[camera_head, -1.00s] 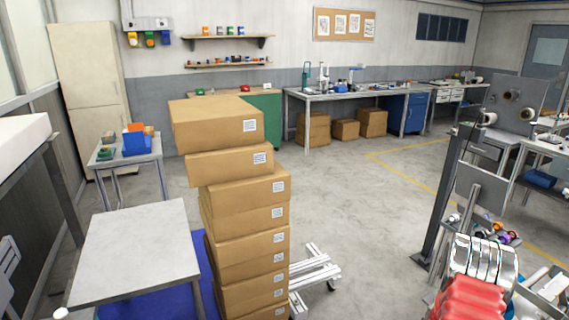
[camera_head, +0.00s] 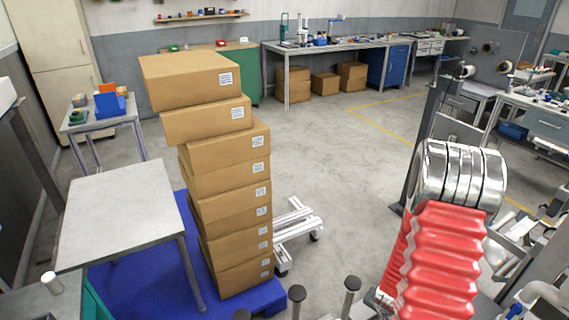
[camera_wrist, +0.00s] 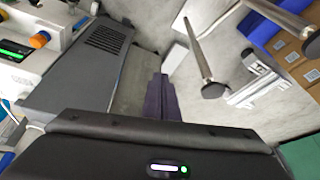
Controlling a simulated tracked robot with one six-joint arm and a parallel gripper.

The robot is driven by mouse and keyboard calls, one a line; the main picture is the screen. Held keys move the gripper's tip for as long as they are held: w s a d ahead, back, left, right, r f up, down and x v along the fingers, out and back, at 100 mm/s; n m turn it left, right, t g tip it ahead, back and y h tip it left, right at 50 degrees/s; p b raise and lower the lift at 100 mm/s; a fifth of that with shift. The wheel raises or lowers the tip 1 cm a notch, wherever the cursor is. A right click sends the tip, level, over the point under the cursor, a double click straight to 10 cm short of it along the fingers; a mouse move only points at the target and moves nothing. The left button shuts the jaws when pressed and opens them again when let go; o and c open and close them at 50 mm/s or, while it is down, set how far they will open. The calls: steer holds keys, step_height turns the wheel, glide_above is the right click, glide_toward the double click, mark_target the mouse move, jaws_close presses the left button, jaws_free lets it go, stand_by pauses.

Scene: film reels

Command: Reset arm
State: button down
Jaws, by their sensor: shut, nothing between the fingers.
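My gripper (camera_wrist: 162,88) shows in the wrist view as two dark fingers pressed together, with nothing between them. They point away over a narrow strip of grey floor, beside a dark grey vented housing (camera_wrist: 88,65). My arm shows at the right of the head view as a red ribbed sleeve (camera_head: 435,258) with shiny silver rings (camera_head: 460,177) at its top. The gripper is hidden in the head view.
A leaning stack of cardboard boxes (camera_head: 225,184) stands on a blue pallet (camera_head: 140,278). A grey table (camera_head: 122,212) stands left of it. A metal frame (camera_head: 300,228) lies right of the stack. Open floor (camera_head: 350,160) lies beyond. Metal posts (camera_wrist: 205,62) stand right of the gripper.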

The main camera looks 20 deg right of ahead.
steer(key=s+a+r+n+t+y, duration=0.1)
steer(key=a+r+n, duration=0.3)
steer(key=a+r, duration=0.6)
steer(key=s+a+r+n+t+y, duration=0.1)
steer(key=a+r+n, duration=0.3)
steer(key=a+r, duration=0.5)
steer(key=s+a+r+n+t+y, duration=0.1)
steer(key=s+a+r+n, duration=0.2)
steer(key=a+r, duration=0.7)
step_height(320, 180, up, 11)
steer(key=shift+s+a+r+n+y, duration=0.2)
steer(key=shift+s+a+n+y, duration=0.15)
steer(key=shift+n, duration=0.15)
